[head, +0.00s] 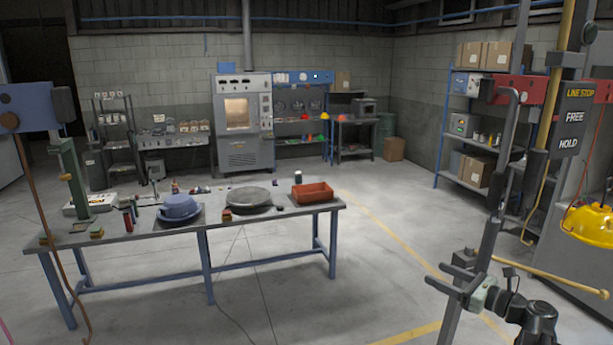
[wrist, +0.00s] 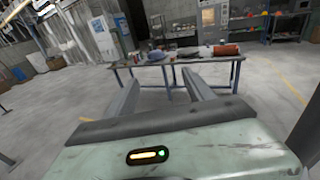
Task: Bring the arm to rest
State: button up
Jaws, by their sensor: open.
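My gripper (head: 437,275) is at the lower right of the head view, at the end of my dark arm. Its two fingers point left, spread apart, with nothing between them. In the wrist view my gripper (wrist: 159,79) shows two separated grey fingers beyond its pale green body, with a lit yellow and green indicator on top. Through the gap the floor and the workbench show. The gripper is in free air, apart from the bench.
A workbench (head: 240,227) with blue legs holds a blue bowl-like piece (head: 180,206), a dark round piece (head: 249,198) and a red tray (head: 313,191). Open floor (head: 385,265) lies between bench and arm.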

jog(key=w+a+f+n+g+b, duration=0.1)
jog(key=a+f+n+g+b, duration=0.1)
jog(key=a+f, duration=0.35)
jog(key=w+a+f+n+g+y+b, duration=0.1)
jog(key=a+f+n+g, duration=0.15)
jog(key=a, duration=0.55)
jog(key=w+a+f+n+g+b, duration=0.1)
jog(key=a+f+g+b, duration=0.1)
jog(key=a+f, duration=0.4)
jog(key=s+a+f+n+g+h+b, duration=0.1)
jog(key=s+a+f+n+g+b, duration=0.1)
jog(key=a+f+n, duration=0.4)
jog(key=s+a+f+n+g+h+b, duration=0.1)
jog(key=s+a+f+n+g, duration=0.15)
jog(key=a+f, duration=0.4)
jog(key=s+a+f+n+g+h+b, duration=0.2)
jog(key=s+a+f+n+h, duration=0.1)
jog(key=s+f+n+h, duration=0.15)
jog(key=s+d+f+n+h, duration=0.1)
jog(key=d+n+h, duration=0.1)
jog(key=d+n, duration=0.2)
jog(key=s+d+f+n+g+h, duration=0.1)
jog(key=d+n+h, duration=0.1)
jog(key=d+n, duration=0.3)
jog(key=shift+s+d+f+n+h, duration=0.15)
jog(key=shift+s+f+n+h, duration=0.15)
jog(key=shift+n, duration=0.25)
